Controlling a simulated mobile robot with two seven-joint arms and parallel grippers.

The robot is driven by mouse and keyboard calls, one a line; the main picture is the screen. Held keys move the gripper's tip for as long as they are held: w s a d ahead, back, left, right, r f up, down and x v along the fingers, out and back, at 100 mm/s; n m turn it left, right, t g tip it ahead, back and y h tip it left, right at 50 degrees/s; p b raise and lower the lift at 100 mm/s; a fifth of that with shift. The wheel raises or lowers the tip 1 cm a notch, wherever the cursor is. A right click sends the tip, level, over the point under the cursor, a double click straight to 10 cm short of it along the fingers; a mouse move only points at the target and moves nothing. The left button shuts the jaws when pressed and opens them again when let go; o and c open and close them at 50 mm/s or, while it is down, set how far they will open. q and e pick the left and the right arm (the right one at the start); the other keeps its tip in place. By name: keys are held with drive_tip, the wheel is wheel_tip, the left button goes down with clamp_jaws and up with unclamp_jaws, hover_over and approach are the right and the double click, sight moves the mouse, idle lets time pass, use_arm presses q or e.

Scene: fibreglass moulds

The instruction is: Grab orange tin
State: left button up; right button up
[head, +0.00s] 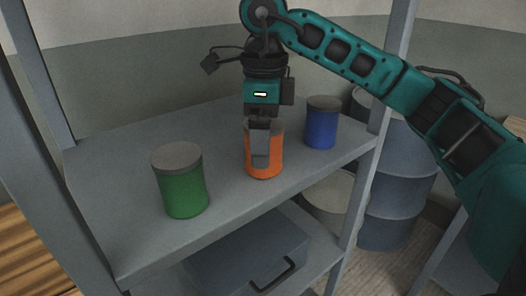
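The orange tin (276,163) stands upright on the grey shelf (230,192), between the green tin and the blue tin. My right gripper (260,145) points straight down over it, its arm coming in from the right. One grey finger lies across the front of the orange tin; the other finger is hidden, so I cannot tell whether they are closed on it. The gripper hides most of the tin's top. My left gripper is not in view.
A green tin (183,187) with a grey lid stands to the left, and a blue tin (321,127) to the right. Shelf posts (392,60) frame the shelf. A grey case (250,255) lies on the level below. Blue-grey drums (400,180) stand behind on the right.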

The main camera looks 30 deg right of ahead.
drive_tip(key=shift+f+b, duration=0.3)
drive_tip(key=shift+f, duration=1.25)
drive_tip(key=shift+a, duration=0.1)
drive_tip(key=c, duration=1.2)
drive_tip(key=shift+c, duration=0.2)
drive_tip(key=shift+r, duration=0.2)
